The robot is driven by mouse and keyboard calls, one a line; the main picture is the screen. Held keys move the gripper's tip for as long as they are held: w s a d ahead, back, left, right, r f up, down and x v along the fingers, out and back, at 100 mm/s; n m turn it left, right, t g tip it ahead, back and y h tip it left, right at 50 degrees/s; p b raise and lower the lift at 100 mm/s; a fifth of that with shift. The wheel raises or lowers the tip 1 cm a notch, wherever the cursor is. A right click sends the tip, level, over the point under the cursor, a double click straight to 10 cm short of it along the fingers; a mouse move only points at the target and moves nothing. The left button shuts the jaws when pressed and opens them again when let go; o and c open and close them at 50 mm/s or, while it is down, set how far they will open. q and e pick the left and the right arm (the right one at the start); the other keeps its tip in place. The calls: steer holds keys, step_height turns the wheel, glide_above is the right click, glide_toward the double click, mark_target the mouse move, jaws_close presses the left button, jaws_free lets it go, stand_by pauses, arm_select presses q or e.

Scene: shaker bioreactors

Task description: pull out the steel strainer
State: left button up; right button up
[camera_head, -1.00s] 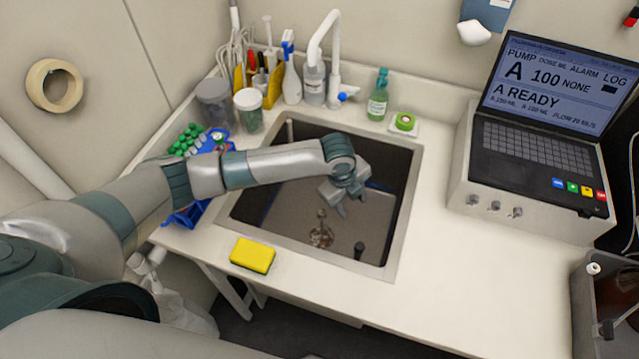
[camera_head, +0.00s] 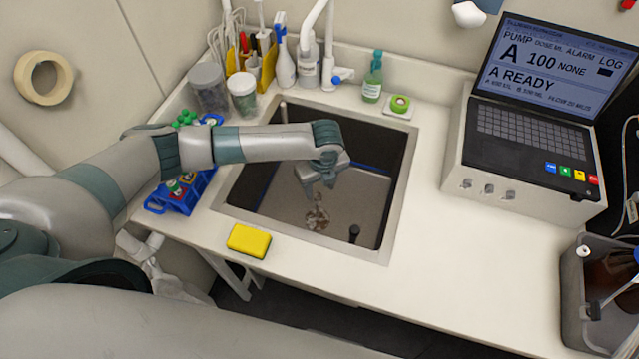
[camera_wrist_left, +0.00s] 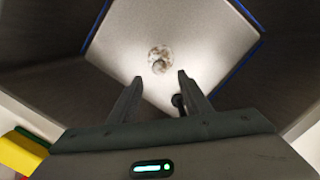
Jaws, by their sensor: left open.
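The steel strainer (camera_head: 318,217) sits on the floor of the sink (camera_head: 286,215), a small shiny round piece with a thin upright part in its middle. In the left wrist view the strainer (camera_wrist_left: 159,57) shows just beyond the fingertips, roughly centred between them. My left gripper (camera_head: 316,194) is inside the sink opening, pointing down above the strainer. Its two fingers (camera_wrist_left: 158,78) are apart with nothing between them. The height left between fingertips and strainer is hard to judge. My right gripper is not in view.
A small dark upright piece (camera_head: 354,234) stands in the sink, right of the strainer. A yellow sponge (camera_head: 248,241) lies at the front rim and a blue rack (camera_head: 182,197) stands left. Bottles and the faucet (camera_head: 313,22) line the back.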

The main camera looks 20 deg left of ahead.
mark_target(317, 195)
arm_select(q)
steer(key=shift+w+a+f+b, duration=0.2)
steer(key=shift+f+b, duration=2.2)
steer(key=shift+f, duration=0.2)
steer(key=shift+w+a+f+b, duration=0.25)
steer(key=shift+f+b, duration=2.15)
steer(key=shift+f, duration=0.15)
steer(key=shift+w+a+f+b, duration=0.2)
steer(key=shift+f+b, duration=2.2)
steer(key=shift+f, duration=0.2)
jaws_close()
steer(key=shift+r+p, duration=1.55)
steer(key=shift+p, duration=0.25)
steer(key=shift+r+p, duration=1.35)
steer(key=shift+p, duration=0.2)
